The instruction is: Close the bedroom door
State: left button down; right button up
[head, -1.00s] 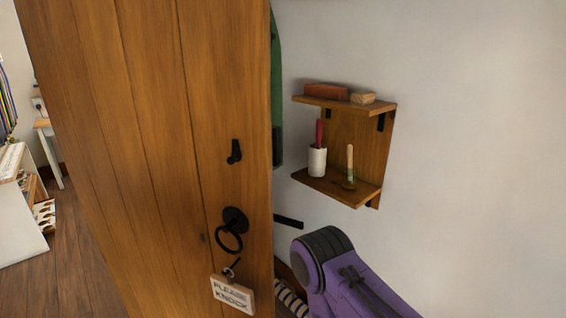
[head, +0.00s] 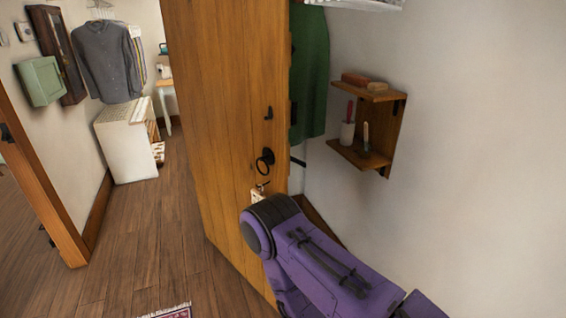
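The bedroom door (head: 215,120) is a plank wooden door standing open in the middle of the head view. It has a black ring handle (head: 264,161) and a small black latch piece (head: 268,114) above it. My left arm and gripper do not show.
A wooden door frame (head: 45,195) stands at the left. A wall shelf (head: 368,125) with small items is on the right, and a green garment (head: 309,75) hangs behind the door. A white cabinet (head: 125,145) stands beyond. Wooden floor (head: 150,235) between is clear, with a rug edge (head: 175,311) in front.

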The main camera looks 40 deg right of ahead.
aim_at(230, 61)
jog(key=z, duration=0.8)
jog(key=i, duration=0.6)
jog(key=z, duration=0.7)
